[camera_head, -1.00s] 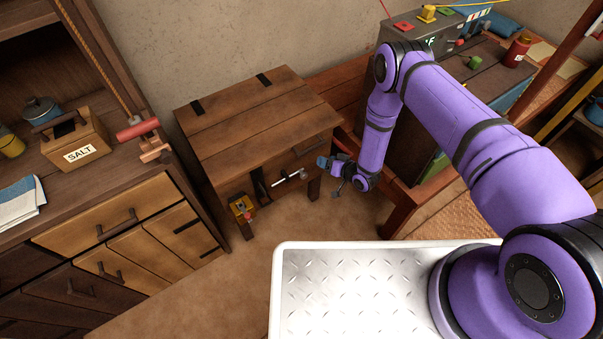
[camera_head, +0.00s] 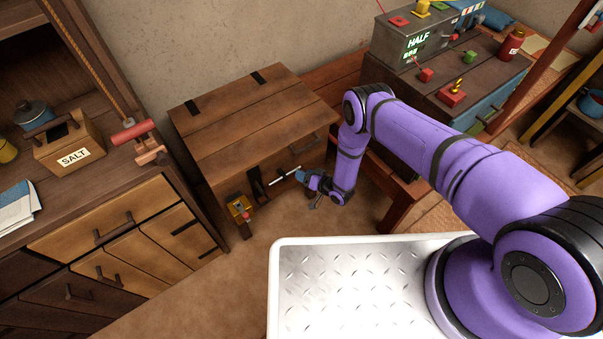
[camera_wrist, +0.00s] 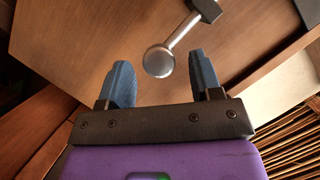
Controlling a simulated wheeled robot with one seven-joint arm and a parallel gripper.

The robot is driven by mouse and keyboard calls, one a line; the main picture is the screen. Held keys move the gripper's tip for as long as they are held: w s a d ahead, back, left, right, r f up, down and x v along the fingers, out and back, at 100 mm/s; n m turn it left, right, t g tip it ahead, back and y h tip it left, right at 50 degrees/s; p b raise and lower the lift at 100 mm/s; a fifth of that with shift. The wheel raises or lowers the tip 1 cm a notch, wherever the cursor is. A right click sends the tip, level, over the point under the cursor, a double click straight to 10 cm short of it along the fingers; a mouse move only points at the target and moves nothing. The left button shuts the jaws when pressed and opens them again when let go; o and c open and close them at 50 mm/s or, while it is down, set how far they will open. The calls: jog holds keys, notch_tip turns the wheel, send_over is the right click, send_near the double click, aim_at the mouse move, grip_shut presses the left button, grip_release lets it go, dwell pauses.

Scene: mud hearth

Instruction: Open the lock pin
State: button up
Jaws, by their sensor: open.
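The lock pin is a pale metal rod (camera_head: 285,175) on the front of the wooden chest (camera_head: 250,125). In the wrist view the pin (camera_wrist: 160,59) has a round silver knob and a shaft running up to a dark bracket. My gripper (camera_head: 303,177) is at the pin's right end in the head view. In the wrist view my gripper (camera_wrist: 162,80) is open, with its two blue fingers apart. The knob appears between and just beyond the fingertips. I cannot tell whether a finger touches it.
A wooden cabinet with a SALT box (camera_head: 72,150) stands at left. A dark bench (camera_head: 395,205) is close behind my arm. The floor in front is clear.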

jog(key=shift+x, duration=1.1)
grip_shut()
jog(key=s+a, duration=0.6)
jog(key=a, duration=0.3)
jog(key=shift+s+a, duration=0.3)
grip_release()
jog(key=shift+s+a, duration=0.1)
jog(key=shift+a, duration=0.1)
jog(key=shift+d, duration=0.1)
jog(key=shift+d, duration=0.1)
